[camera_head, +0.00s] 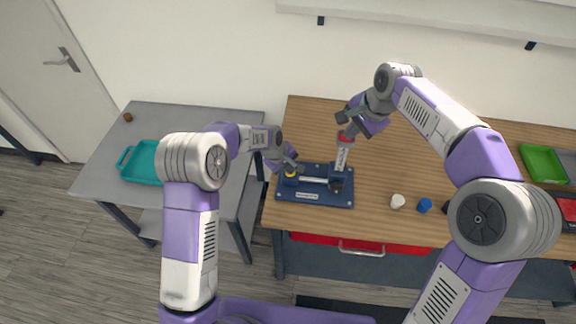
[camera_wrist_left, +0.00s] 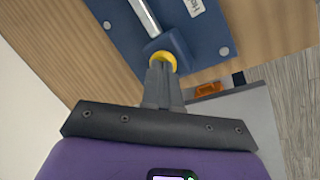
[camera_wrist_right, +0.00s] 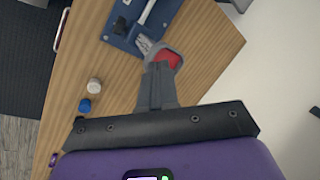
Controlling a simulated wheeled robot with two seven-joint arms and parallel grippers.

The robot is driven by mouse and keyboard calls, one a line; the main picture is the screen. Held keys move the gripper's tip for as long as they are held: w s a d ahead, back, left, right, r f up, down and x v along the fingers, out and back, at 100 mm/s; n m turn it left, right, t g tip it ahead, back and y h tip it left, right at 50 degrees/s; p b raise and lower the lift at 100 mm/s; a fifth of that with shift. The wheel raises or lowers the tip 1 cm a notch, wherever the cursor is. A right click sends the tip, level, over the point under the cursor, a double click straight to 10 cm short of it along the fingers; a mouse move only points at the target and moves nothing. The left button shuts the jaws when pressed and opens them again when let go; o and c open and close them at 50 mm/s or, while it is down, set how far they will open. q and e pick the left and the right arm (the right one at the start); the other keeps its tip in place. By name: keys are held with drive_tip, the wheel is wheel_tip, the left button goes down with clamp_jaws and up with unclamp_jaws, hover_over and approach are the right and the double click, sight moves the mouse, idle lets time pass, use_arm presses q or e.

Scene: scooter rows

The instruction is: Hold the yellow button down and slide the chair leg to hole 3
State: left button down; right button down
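A blue base plate (camera_head: 315,195) lies on the wooden table, with a silver bar across it. The yellow button (camera_head: 291,173) is at its left end; it also shows in the left wrist view (camera_wrist_left: 163,58). My left gripper (camera_head: 287,163) is shut, its tips at the button and seeming to touch it; how far the button is pressed is hidden. The pale chair leg (camera_head: 342,158) rises from the plate's right side with a red top (camera_head: 345,138), also seen in the right wrist view (camera_wrist_right: 169,60). My right gripper (camera_head: 345,125) has its fingers together at the red top; contact is unclear.
A white cap (camera_head: 397,201), a blue cap (camera_head: 424,205) and a dark one stand right of the plate. A green tray (camera_head: 543,163) is at the far right. A side table with a teal tray (camera_head: 140,163) is at the left. Wood behind the plate is bare.

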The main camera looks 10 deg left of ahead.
sight(346, 149)
use_arm(q)
drive_tip(key=shift+f, duration=0.1)
use_arm(e)
drive_tip(key=shift+f, duration=3.8)
drive_tip(key=shift+r, duration=2.55)
